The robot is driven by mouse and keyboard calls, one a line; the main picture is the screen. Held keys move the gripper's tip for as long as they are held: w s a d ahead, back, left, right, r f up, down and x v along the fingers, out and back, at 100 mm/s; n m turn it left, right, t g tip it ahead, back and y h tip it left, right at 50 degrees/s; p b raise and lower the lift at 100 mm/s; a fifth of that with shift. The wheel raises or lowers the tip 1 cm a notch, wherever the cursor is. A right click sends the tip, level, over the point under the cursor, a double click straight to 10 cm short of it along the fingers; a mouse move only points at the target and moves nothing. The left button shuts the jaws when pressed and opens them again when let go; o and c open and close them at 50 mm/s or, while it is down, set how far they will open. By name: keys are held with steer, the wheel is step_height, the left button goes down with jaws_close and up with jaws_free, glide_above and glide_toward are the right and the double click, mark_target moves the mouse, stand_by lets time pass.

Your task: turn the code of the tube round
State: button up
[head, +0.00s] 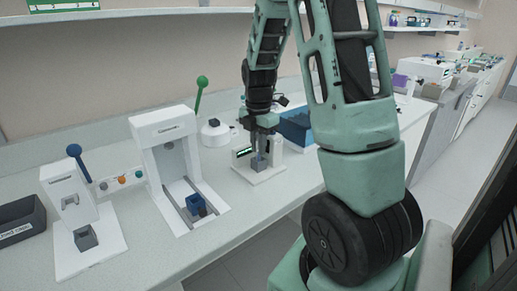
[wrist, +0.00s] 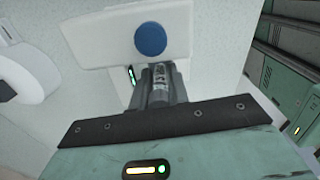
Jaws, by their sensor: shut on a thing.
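My gripper (head: 262,146) points down at a small white station (head: 268,176) on the bench and is shut on the tube. In the wrist view the gripper's fingers (wrist: 159,76) are close together near the middle. A grey block (head: 258,164) stands on the station's base just under the fingers. A small green display (head: 243,152) is lit on the station's left side. In the wrist view a round blue disc (wrist: 150,39) shows above the fingertips against the station's white housing.
Left of the station, a taller white frame (head: 164,128) holds a dark blue block (head: 195,201). A white device with a blue-knobbed lever (head: 75,151) stands further left, beside a dark bin (head: 22,222). A blue box (head: 296,127) is close behind right. The front bench strip is clear.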

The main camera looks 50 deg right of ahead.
steer(key=shift+n, duration=0.9)
steer(key=shift+f, duration=0.15)
steer(key=o, duration=0.8)
steer(key=shift+o, duration=0.2)
step_height(320, 180, up, 18)
steer(key=shift+f, duration=0.25)
steer(key=shift+s, duration=0.15)
